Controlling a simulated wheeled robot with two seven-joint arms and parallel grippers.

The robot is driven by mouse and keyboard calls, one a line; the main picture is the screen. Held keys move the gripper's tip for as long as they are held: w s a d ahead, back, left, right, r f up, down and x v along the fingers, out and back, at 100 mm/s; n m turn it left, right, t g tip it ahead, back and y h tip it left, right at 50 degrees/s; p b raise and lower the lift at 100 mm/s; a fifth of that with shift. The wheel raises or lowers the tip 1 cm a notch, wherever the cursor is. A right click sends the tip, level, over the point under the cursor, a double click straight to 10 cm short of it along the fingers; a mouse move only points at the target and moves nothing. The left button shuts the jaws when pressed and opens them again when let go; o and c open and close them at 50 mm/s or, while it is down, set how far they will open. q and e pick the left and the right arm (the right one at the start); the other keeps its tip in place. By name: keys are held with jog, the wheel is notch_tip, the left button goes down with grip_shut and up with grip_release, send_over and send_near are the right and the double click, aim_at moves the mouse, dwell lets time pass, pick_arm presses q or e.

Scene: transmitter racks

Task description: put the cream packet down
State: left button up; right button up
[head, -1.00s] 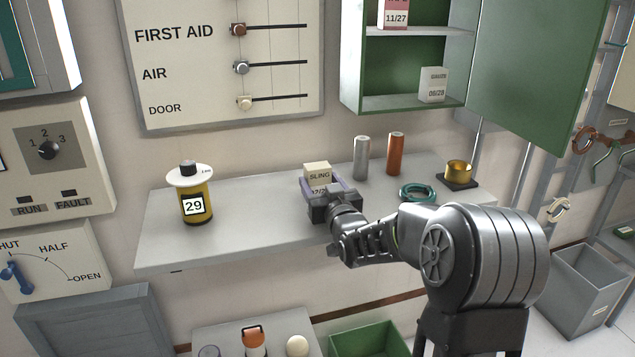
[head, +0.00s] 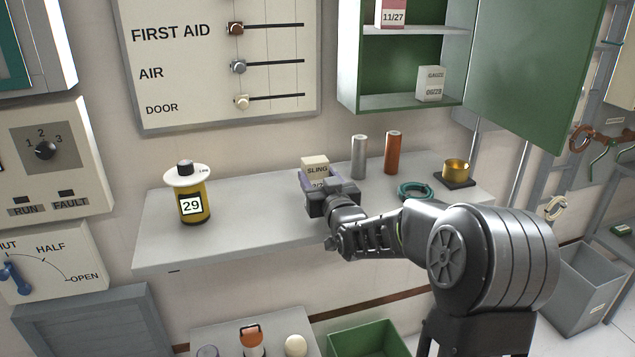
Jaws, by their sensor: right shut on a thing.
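The cream packet (head: 315,166), marked SLING, is upright over the middle of the grey shelf (head: 250,222). My right gripper (head: 316,185) is shut on it, its fingers on either side of the lower part. The gripper hides the packet's base, so I cannot tell whether it touches the shelf. My left gripper is not in view.
A yellow canister (head: 192,200) marked 29 stands left on the shelf. A silver cylinder (head: 359,157), an orange cylinder (head: 393,153), a teal ring (head: 414,191) and a brass cup (head: 456,170) are to the right. The open green cabinet (head: 400,101) hangs above. The shelf between canister and packet is clear.

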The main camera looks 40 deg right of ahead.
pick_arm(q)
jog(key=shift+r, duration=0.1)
pick_arm(e)
notch_tip(320, 180, up, 9)
jog(key=shift+f, duration=0.15)
dwell(0.5)
